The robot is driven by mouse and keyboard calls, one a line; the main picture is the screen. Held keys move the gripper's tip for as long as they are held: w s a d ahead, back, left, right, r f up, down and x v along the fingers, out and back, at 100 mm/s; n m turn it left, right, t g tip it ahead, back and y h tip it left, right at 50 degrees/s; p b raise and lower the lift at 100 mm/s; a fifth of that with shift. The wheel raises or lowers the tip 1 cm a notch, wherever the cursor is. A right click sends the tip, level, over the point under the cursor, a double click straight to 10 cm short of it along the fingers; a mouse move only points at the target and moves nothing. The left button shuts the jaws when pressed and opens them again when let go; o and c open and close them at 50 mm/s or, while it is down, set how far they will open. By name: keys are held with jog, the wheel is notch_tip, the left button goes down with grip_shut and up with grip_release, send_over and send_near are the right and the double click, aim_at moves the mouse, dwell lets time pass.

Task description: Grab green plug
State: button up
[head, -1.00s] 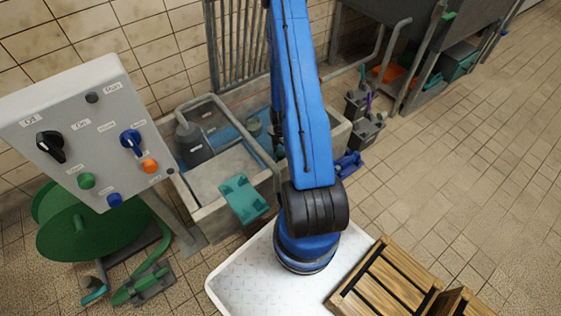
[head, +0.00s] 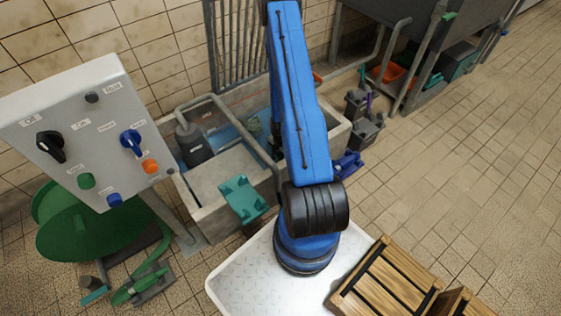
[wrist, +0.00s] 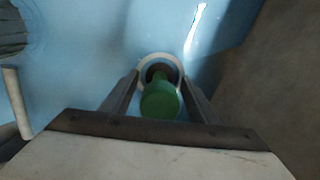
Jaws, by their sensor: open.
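In the wrist view the green plug (wrist: 160,101) has a rounded top. It sits over a pale ring (wrist: 176,66) with a dark opening, against a light blue, water-like surface. My gripper (wrist: 161,78) is open, with one finger on each side of the plug in the picture. I see gaps on both sides and cannot tell how far down the fingers reach beside it. In the head view my blue arm covers part of the basin (head: 216,222), and my gripper and the plug are not clearly visible.
A control panel (head: 98,122) with knobs and buttons stands at the left, above a green reel (head: 80,222). A teal item (head: 243,198) lies on the basin's front edge. A wooden crate (head: 390,282) is at the lower right. The tiled floor at the right is clear.

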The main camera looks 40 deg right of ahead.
jog(key=c, duration=1.1)
jog(key=shift+r, duration=0.15)
